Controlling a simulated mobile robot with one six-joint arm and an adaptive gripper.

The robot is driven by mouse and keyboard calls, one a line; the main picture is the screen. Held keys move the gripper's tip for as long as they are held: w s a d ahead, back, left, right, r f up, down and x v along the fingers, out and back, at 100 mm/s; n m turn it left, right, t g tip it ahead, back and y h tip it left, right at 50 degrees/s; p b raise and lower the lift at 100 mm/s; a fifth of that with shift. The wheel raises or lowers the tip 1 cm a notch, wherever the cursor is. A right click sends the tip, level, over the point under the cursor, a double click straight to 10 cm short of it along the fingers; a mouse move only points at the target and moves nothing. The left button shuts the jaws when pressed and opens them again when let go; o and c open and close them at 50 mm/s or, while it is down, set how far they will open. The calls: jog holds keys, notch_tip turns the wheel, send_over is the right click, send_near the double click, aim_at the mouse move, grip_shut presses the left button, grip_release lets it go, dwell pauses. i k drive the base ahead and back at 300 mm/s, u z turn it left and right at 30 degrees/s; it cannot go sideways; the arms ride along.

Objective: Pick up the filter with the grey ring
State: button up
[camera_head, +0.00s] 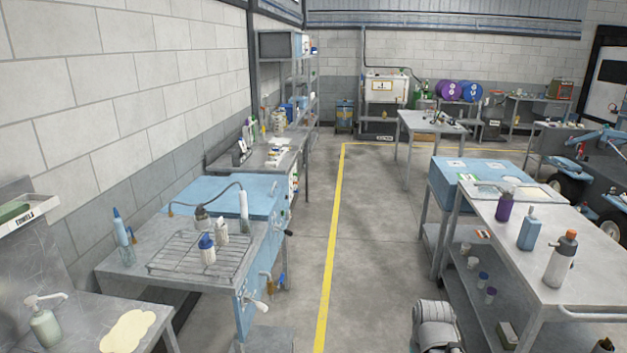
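I cannot pick out a filter with a grey ring for sure. Several small cylinders stand on the lower shelf of the right workbench: a pale one (472,263), one with a blue-grey top (483,279) and a darker-topped one (490,295). They are too small to tell whether any is a filter or has a ring. A grey rounded part at the bottom centre looks like a link of my arm. My gripper's fingers do not show.
The right workbench (590,284) carries a purple bottle (504,207), a blue bottle (528,228) and a white bottle with an orange cap (561,259). A wash table with a wire rack (180,256) stands left. The floor aisle (380,230) between is clear.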

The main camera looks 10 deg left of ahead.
aim_at(201, 213)
jog(key=u, duration=0.2)
jog(key=i, duration=0.65)
jog(key=u, duration=0.75)
jog(key=i, duration=0.5)
jog(key=u, duration=0.9)
jog(key=i, duration=0.8)
jog(key=u, duration=0.35)
jog(key=k, duration=0.95)
jog(key=u, duration=0.15)
jog(key=i, duration=0.15)
